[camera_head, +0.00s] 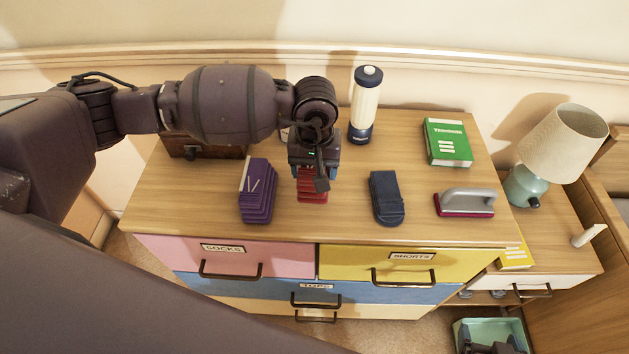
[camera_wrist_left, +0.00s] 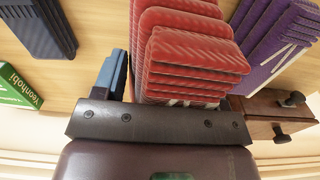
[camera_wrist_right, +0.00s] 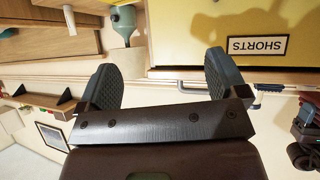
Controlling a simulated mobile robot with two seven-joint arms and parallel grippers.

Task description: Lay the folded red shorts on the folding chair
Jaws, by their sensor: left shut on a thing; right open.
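The folded red shorts (camera_head: 312,190) are on the dresser top, mostly under my left gripper (camera_head: 315,172). In the left wrist view the red shorts (camera_wrist_left: 195,50) show as several stacked layers. My left gripper is shut on them. One of its blue fingers shows at their left; the other is hidden behind the layers. In the right wrist view my right gripper (camera_wrist_right: 165,85) is open and empty, in front of the yellow drawer labelled SHORTS (camera_wrist_right: 257,45). In the head view only part of my right gripper (camera_head: 495,346) shows at the bottom edge. No folding chair is in view.
Folded purple clothes (camera_head: 257,190) lie left of the red shorts, folded navy clothes (camera_head: 386,197) right. A brush-like item (camera_head: 466,203), green book (camera_head: 447,142), white bottle (camera_head: 365,105) and wooden box (camera_head: 200,147) share the dresser top (camera_head: 340,228). A lamp (camera_head: 562,150) stands right.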

